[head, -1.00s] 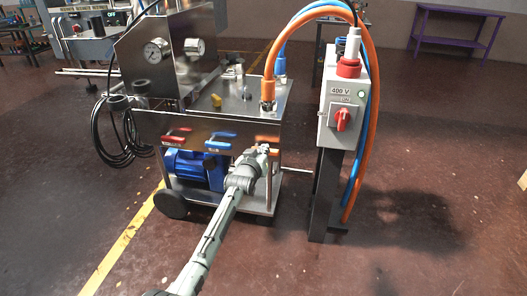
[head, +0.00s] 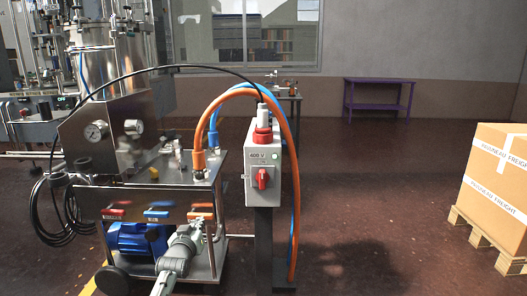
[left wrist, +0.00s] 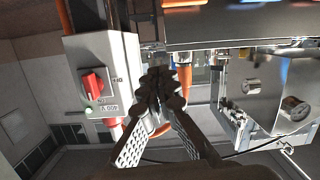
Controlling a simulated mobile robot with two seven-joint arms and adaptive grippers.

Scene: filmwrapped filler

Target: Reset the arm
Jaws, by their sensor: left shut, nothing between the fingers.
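My left gripper (head: 193,233) is shut and empty. In the head view it is in front of the steel cart's lower right part, just below an orange-handled valve (head: 201,206). My left arm comes in from the bottom edge. In the left wrist view, the closed dark fingers (left wrist: 160,88) point towards the cart's steel front, with nothing between them. I cannot tell whether they touch it. My right gripper is not in view.
A steel cart (head: 170,190) with a blue motor (head: 137,238) stands ahead. A wrapped carton (head: 495,180) sits on a pallet (head: 490,238). Floor between is clear.

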